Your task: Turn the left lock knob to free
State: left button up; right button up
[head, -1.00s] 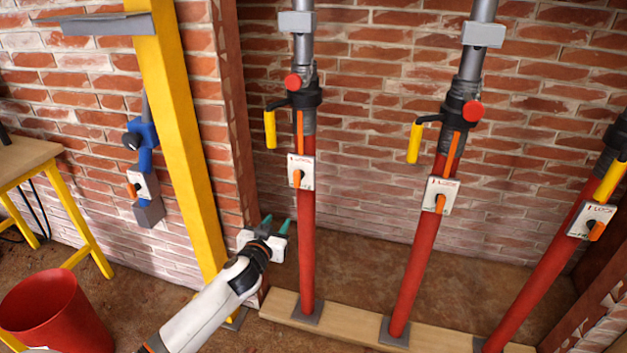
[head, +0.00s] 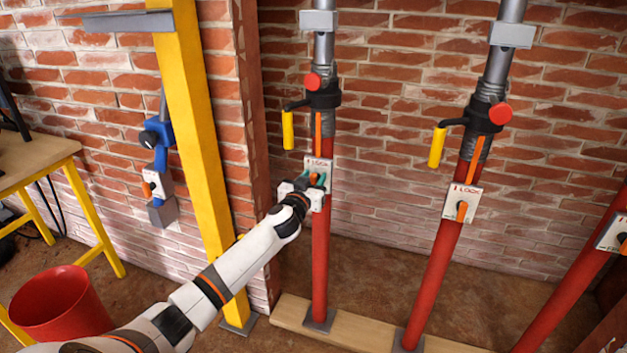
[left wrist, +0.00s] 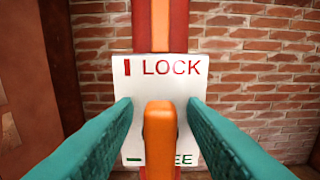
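The left lock knob is an orange lever (left wrist: 160,140) on a white plate (left wrist: 160,80) marked LOCK at the top and, partly covered, FREE at the bottom. The knob stands upright in the left wrist view, towards LOCK. The plate (head: 319,163) is fixed to the leftmost red prop (head: 320,250). My left gripper (head: 315,180) is at the plate. Its two teal fingers (left wrist: 160,135) are open, one on each side of the knob, with a visible gap on both sides. My right gripper is not in view.
The middle prop (head: 435,260) and right prop (head: 560,290) carry similar knobs. A red bucket (head: 62,305) and wooden table (head: 35,160) are at the left.

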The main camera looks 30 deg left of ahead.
pick_arm(q)
jog(key=shift+w, duration=0.2)
grip_shut()
